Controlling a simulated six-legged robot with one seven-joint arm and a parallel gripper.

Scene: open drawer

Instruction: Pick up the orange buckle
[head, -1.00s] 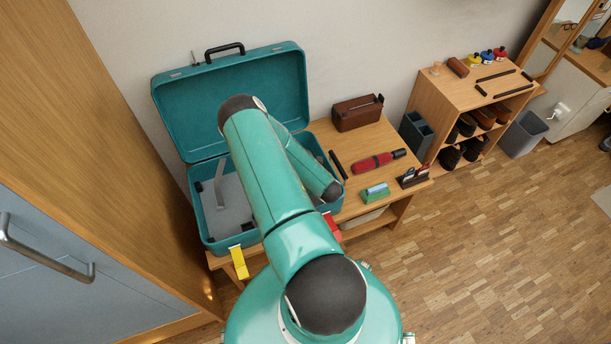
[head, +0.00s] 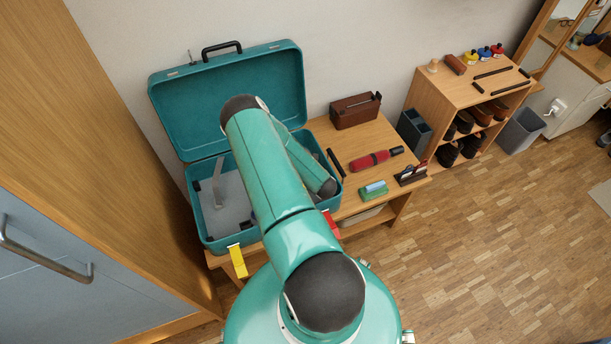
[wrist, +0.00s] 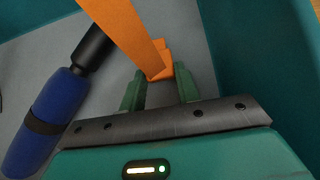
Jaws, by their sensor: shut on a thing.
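The orange buckle (wrist: 128,30) shows in the wrist view as a long flat band with a bent end, at the upper middle. My gripper (wrist: 160,80) is shut on its lower end, with one green finger on each side. The buckle is over the grey floor of the open teal suitcase (head: 228,242). In the head view my arm hides the gripper and the buckle.
A blue umbrella (wrist: 42,120) with a black shaft lies left of my gripper in the case. The raised lid (head: 230,100) stands behind. On the bench right of the case are a brown box (head: 355,111), a red umbrella (head: 370,160) and a green-blue block (head: 373,190).

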